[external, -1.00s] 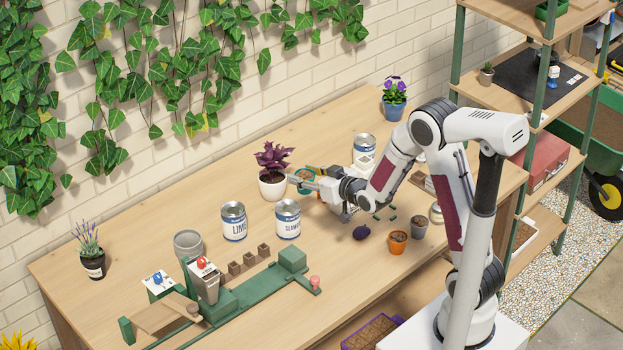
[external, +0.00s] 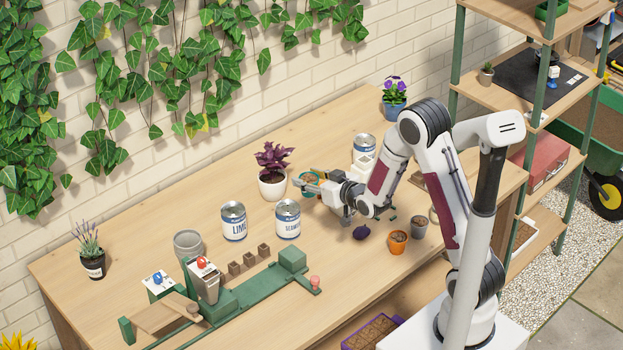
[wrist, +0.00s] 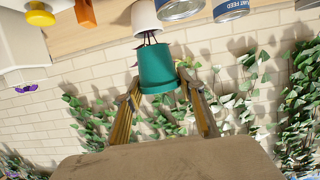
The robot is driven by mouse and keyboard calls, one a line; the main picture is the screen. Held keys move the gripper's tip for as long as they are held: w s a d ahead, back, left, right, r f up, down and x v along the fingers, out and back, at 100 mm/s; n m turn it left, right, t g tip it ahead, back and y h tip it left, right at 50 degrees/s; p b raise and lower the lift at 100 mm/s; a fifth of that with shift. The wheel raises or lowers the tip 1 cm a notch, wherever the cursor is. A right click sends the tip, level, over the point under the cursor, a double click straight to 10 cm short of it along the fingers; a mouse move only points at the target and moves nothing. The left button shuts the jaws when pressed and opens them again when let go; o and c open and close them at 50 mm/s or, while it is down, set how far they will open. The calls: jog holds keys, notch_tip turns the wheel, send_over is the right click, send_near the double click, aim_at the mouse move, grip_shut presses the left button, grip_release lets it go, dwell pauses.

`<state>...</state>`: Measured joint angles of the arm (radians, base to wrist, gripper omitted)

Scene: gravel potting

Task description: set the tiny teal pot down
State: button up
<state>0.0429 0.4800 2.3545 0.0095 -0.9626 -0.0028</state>
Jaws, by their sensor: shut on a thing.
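The tiny teal pot (wrist: 157,66) sits between the two fingers of my gripper (wrist: 165,98) in the wrist view. The gripper is shut on it. In the external view the teal pot (external: 311,177) shows only in part behind my gripper (external: 306,185), just right of the white pot with the purple-leaved plant (external: 272,188). I cannot tell whether its base touches the wooden table (external: 150,240). The pot's contents are hard to make out.
Two labelled cans (external: 233,221) stand to the left of my gripper. Another can (external: 364,149) stands behind my arm. A dark purple object (external: 361,232), an orange pot (external: 397,241) and a grey pot (external: 419,226) are to the right.

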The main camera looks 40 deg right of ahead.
jog(key=w+d+f+m+h, duration=0.1)
jog(key=w+d+m+h, duration=0.1)
jog(key=w+d, duration=0.6)
jog(key=w+d+f+m+g+h, duration=0.1)
jog(key=w+d+f+m+h, duration=0.1)
jog(key=w+d, duration=0.7)
jog(key=w+h, duration=0.1)
jog(key=w, duration=0.1)
jog(key=shift+w, duration=0.4)
jog(key=shift+d+f, duration=0.1)
notch_tip(320, 180, down, 6)
jog(key=shift+f, duration=0.1)
jog(key=shift+f, duration=1.85)
jog(key=shift+s+f, duration=0.1)
jog(key=shift+f, duration=0.6)
